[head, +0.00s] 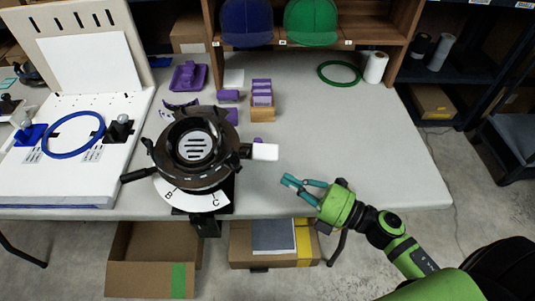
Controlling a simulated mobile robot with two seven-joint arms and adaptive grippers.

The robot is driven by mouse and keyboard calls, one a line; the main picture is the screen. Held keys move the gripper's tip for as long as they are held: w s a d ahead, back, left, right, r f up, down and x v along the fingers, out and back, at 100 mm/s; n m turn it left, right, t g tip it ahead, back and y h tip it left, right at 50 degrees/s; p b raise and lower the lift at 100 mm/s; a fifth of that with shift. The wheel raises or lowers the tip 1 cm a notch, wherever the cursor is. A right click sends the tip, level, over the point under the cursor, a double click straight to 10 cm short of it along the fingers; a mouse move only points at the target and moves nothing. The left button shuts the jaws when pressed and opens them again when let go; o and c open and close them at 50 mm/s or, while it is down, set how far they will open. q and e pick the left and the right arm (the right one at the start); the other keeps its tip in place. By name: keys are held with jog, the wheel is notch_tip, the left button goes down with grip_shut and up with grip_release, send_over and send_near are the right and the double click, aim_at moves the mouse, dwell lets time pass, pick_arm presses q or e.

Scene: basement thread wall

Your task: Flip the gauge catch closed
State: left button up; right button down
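The cap gauge (192,147) is a round black and brown ring device on a stand near the table's front edge. Its centre is a pale disc with dark slots, and a white lettered scale plate (198,198) lies below it. A black lever (137,175) sticks out at its left. A black arm with a white block (265,152) sticks out at its right; I cannot tell which part is the catch. My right gripper (290,180) is right of and in front of the white block, apart from it. My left gripper is not in view.
A white board with a blue hoop (73,134) stands at the left. Purple pieces (188,76) and a small wooden holder (262,106) lie behind the gauge. A green ring (339,72) lies at the back. The table's right side (400,160) is clear. Cardboard boxes (150,255) are below.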

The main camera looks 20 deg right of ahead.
jog(key=p+x, duration=0.1)
jog(key=x, duration=0.4)
jog(key=shift+w+a+r, duration=0.15)
jog(key=shift+w+r, duration=0.05)
jog(key=shift+w, duration=0.2)
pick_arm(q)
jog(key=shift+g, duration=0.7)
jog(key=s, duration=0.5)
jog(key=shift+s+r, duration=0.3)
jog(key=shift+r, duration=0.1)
pick_arm(e)
jog(key=w, duration=0.3)
jog(key=shift+w+r, duration=0.1)
jog(key=shift+w, duration=0.05)
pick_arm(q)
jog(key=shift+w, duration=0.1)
